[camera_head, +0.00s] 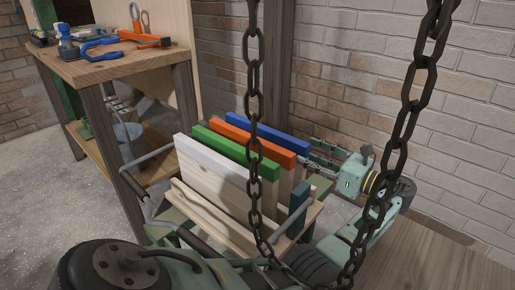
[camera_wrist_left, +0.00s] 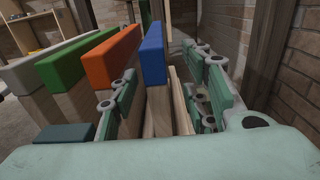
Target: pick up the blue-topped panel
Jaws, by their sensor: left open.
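The blue-topped panel (camera_head: 268,134) stands upright at the back of a row of panels in a wooden rack (camera_head: 222,226). It has a pale wood body below its blue top. My left gripper (camera_head: 318,156) is open at the panel's right end in the head view. In the left wrist view the blue-topped panel (camera_wrist_left: 152,58) stands between the two spread fingers. One finger is on the orange panel's side and the other is on the far side. I cannot tell whether either finger touches it. My right gripper is not in view.
Orange (camera_head: 252,140), green (camera_head: 235,152) and white (camera_head: 213,160) topped panels stand beside the blue one. Two hanging chains (camera_head: 254,70) cross the head view in front. A brick wall (camera_head: 350,80) is behind. A workbench (camera_head: 110,66) with tools stands at left.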

